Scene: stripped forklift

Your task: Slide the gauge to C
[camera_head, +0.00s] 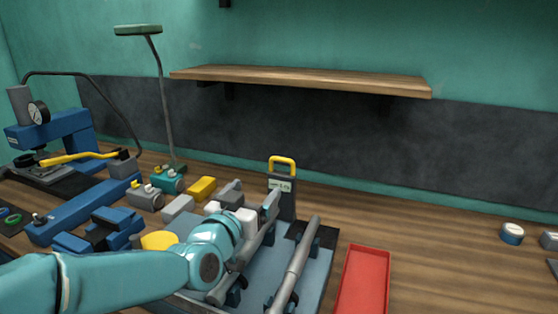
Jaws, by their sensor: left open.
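A dark upright gauge block (283,205) with a yellow loop handle and a pale label stands at the back of a blue-grey fixture plate (312,290). The label print is too small to read surely. A silver rod (294,262) lies lengthwise over this plate on dark supports. My left gripper (267,218) is open over the plate's left side, with its fingers pointing toward the gauge block. I cannot tell whether they touch it. My left arm and wrist hide the plate's left part. No letter C is readable. My right gripper is out of view.
A red tray (364,282) lies right of the plate. Several small grey, yellow and teal blocks stand behind my left wrist. A blue press with a round dial (38,113) stands at the far left. A wooden shelf (300,80) hangs behind.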

